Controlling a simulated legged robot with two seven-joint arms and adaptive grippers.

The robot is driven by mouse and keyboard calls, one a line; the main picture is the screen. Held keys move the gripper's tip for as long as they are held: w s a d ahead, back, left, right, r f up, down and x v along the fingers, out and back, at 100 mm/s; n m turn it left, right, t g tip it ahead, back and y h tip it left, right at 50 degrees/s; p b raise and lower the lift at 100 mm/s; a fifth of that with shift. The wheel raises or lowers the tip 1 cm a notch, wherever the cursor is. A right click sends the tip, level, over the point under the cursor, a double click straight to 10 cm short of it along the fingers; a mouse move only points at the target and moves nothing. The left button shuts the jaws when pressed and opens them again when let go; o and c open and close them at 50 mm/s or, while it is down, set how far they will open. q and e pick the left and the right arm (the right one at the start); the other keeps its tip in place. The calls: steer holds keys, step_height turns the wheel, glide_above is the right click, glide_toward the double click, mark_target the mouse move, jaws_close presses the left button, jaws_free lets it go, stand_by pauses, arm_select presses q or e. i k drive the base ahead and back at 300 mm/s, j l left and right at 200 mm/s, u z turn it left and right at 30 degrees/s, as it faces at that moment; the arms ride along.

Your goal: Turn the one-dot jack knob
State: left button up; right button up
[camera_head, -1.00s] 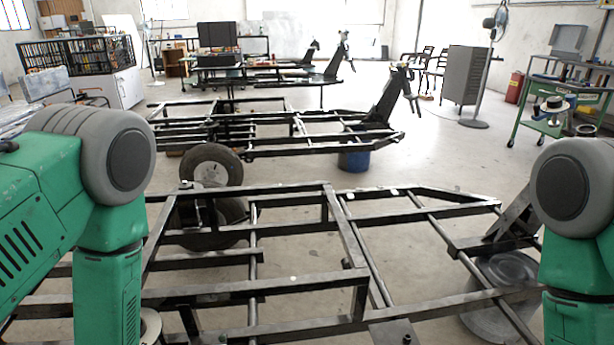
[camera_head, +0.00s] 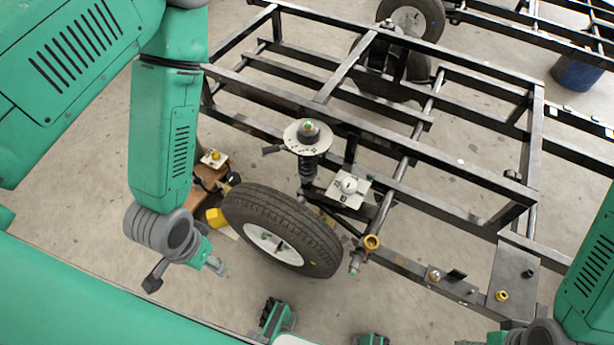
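I cannot single out the one-dot jack knob; any dot marks are too small to read. A yellow knob (camera_head: 215,155) sits on a small white plate left of the wheel. A pale round knob (camera_head: 348,185) sits on a white square plate right of the spring strut. A green-topped knob (camera_head: 308,128) sits on a round white disc above the strut. My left gripper (camera_head: 184,277) hangs left of the wheel, its two prongs apart, nothing between them and touching no knob. My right arm enters at lower right, with its fingers outside the picture.
A black tyre with a white rim (camera_head: 275,245) stands below the strut. The black steel frame (camera_head: 415,200) crosses the view. A grey plate (camera_head: 514,272) and a brass knob (camera_head: 502,295) are on its near right rail.

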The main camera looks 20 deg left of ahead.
mark_target(233, 178)
steer(key=u, duration=0.15)
steer(key=k, duration=0.5)
steer(key=k+j+z, duration=0.1)
steer(key=z, duration=1.2)
steer(key=j, duration=1)
steer(key=k+j+z, duration=0.1)
steer(key=j, duration=0.85)
steer(key=k+j, duration=0.1)
steer(key=j, duration=0.9)
steer(key=i+z, duration=0.05)
